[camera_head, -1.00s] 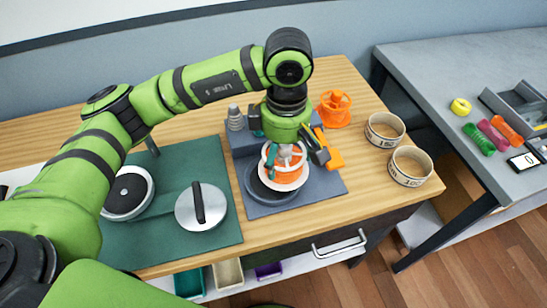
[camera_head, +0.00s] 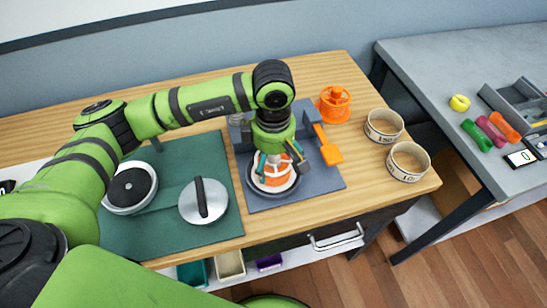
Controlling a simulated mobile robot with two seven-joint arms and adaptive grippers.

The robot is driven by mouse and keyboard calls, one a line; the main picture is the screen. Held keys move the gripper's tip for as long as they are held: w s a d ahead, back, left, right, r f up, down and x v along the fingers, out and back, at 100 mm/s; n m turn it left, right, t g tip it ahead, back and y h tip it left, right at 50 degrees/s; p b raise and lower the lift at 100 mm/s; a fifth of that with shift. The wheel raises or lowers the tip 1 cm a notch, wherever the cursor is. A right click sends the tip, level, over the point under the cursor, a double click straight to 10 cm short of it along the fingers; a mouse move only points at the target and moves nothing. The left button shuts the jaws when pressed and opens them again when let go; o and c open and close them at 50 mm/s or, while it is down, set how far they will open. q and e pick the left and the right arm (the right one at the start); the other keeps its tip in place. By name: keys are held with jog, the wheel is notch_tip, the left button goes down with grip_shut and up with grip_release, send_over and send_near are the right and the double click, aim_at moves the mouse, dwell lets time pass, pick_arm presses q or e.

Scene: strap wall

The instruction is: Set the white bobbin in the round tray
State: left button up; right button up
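The white bobbin (camera_head: 272,184) has a white flange and an orange middle. It sits low within the dark round tray (camera_head: 291,191), and the tray's rim shows around it. My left gripper (camera_head: 278,163) points down over the bobbin, with its teal-tipped fingers at the bobbin's upper part. The gripper hides much of the bobbin's top, so whether the fingers still press on it is unclear. I cannot tell whether the bobbin rests fully on the tray floor. My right gripper is not in view.
The tray is on a grey-blue mat (camera_head: 318,182). An orange scoop-like tool (camera_head: 329,149) and an orange spool (camera_head: 334,104) lie to the right, near two strap rolls (camera_head: 383,126) (camera_head: 408,162). Left is a green mat (camera_head: 190,160) with two round discs (camera_head: 203,202) (camera_head: 130,188).

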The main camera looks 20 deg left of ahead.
pick_arm(q)
jog(key=shift+o, duration=1.1)
jog(key=shift+r+p, duration=0.25)
jog(key=shift+p, duration=0.1)
jog(key=shift+w+r, duration=0.1)
jog(key=shift+r, duration=0.3)
notch_tip(320, 180, up, 11)
jog(key=shift+r+b, duration=0.1)
jog(key=shift+b, duration=1.15)
